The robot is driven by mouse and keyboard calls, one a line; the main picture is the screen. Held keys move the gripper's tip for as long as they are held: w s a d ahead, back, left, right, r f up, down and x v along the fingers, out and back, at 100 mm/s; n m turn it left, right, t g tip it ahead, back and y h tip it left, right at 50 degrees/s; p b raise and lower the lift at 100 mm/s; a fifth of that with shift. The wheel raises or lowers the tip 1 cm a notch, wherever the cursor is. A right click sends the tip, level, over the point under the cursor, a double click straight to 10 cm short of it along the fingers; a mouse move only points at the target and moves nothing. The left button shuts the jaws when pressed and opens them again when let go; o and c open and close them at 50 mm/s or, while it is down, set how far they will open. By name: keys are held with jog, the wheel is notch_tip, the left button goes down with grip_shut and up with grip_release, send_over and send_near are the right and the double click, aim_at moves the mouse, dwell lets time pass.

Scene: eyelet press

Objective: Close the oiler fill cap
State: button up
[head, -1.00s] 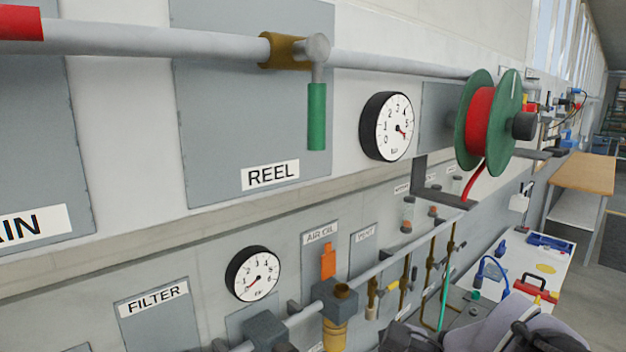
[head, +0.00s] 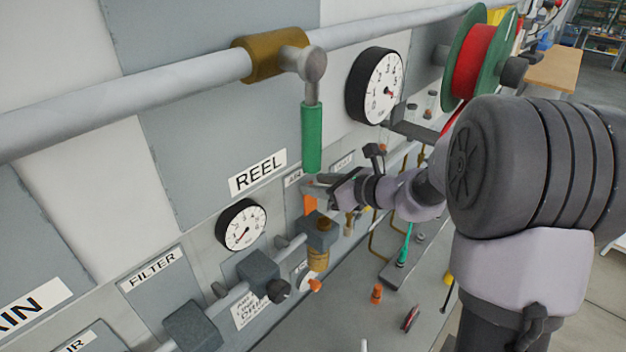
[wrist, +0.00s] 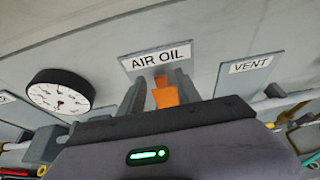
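The oiler (head: 319,234) is a grey block with an amber bowl on the lower pipe, below the AIR OIL sign (wrist: 157,55). Its orange fill cap (head: 310,204) stands up at the oiler's back, by the wall, so it is raised off the top. My gripper (head: 314,187) is just above and beside the cap. In the wrist view its two fingers (wrist: 158,85) are apart, with the orange cap (wrist: 165,96) showing in the gap between them. A gap shows left of the cap; contact on the right cannot be told. The gripper body hides the oiler there.
A green-handled valve (head: 311,137) hangs from the upper pipe close above my gripper. Gauges (head: 241,225) and (head: 375,87) stick out from the wall. A grey block with a dark knob (head: 262,271) is left of the oiler. The VENT sign (wrist: 250,65) is to the right.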

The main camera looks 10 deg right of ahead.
jog(key=shift+x, duration=0.8)
grip_shut()
dwell(0.9)
